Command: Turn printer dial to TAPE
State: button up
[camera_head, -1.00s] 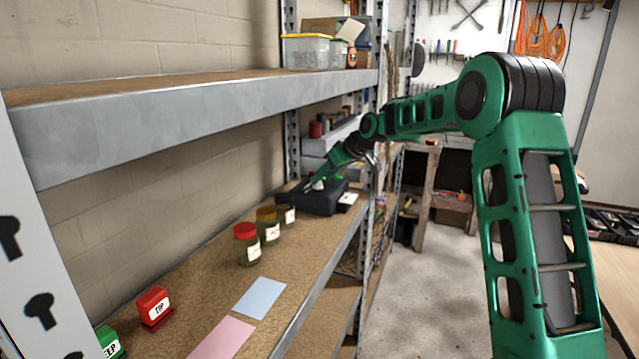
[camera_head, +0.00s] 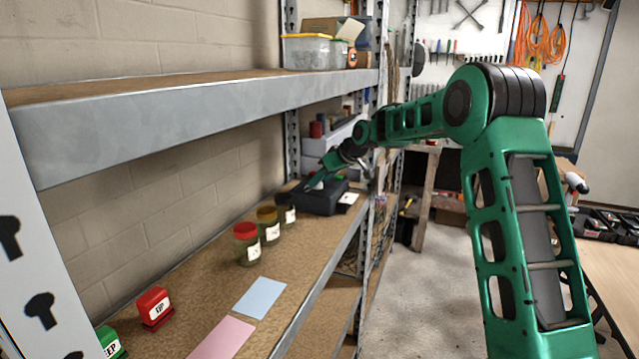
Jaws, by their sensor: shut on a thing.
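The printer is the dark box (camera_head: 322,202) at the far end of the lower shelf, past the jars. A small white label or card (camera_head: 348,198) lies at its right side. My green arm reaches in from the right, and my gripper (camera_head: 312,186) is at the top of the printer, shut on what appears to be its dial. The dial is too small and too covered by the gripper to make out. Its markings and pointer direction cannot be read from here.
Several lidded jars (camera_head: 247,244) stand in a row before the printer. A red stamp (camera_head: 154,307), a blue sheet (camera_head: 260,297) and a pink sheet (camera_head: 222,339) lie nearer. The upper shelf (camera_head: 200,108) overhangs the lower one. A metal post stands right of the printer.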

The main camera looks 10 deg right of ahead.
jog(key=shift+m, duration=0.3)
jog(key=m+h, duration=0.1)
jog(key=m+t+h, duration=0.1)
jog(key=m, duration=0.1)
jog(key=shift+s+a+h, duration=0.15)
jog(key=shift+a+h, duration=0.2)
jog(key=shift+h, duration=0.05)
jog(key=shift+a+m+h, duration=0.1)
jog(key=shift+m+h, duration=1.3)
jog(key=shift+m, duration=0.6)
jog(key=shift+f, duration=0.1)
jog(key=o, duration=1)
jog(key=shift+o, duration=0.2)
jog(key=shift+s+r, duration=0.1)
jog(key=shift+r, duration=0.15)
jog(key=s+a, duration=0.1)
jog(key=s, duration=1.1)
jog(key=shift+s+a+r, duration=0.15)
jog(key=shift+a, duration=0.25)
